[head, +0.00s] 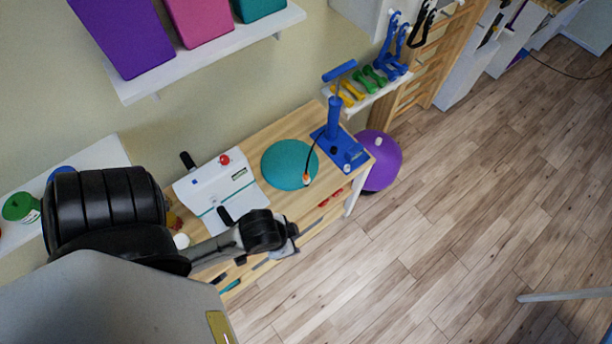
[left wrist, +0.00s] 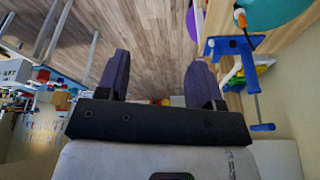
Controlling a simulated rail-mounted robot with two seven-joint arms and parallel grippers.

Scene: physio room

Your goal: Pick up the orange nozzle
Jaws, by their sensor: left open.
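The orange nozzle (head: 306,179) is small and hangs at the end of the thin black hose of the blue hand pump (head: 333,120). In the head view it shows against the teal cushion (head: 284,165) on the wooden table. In the left wrist view the nozzle (left wrist: 240,18) is at the top right, outside my fingers. My left gripper (head: 291,239) is by the table's front edge, nearer than the nozzle and apart from it. Its two dark fingers (left wrist: 158,75) are spread with nothing between them. My right gripper is in neither view.
A white device (head: 215,190) with black handles stands left of the cushion. A purple ball (head: 380,165) is on the floor beyond the table's right end. Coloured dumbbells (head: 372,77) lie on a shelf behind. The floor in front of the table is clear.

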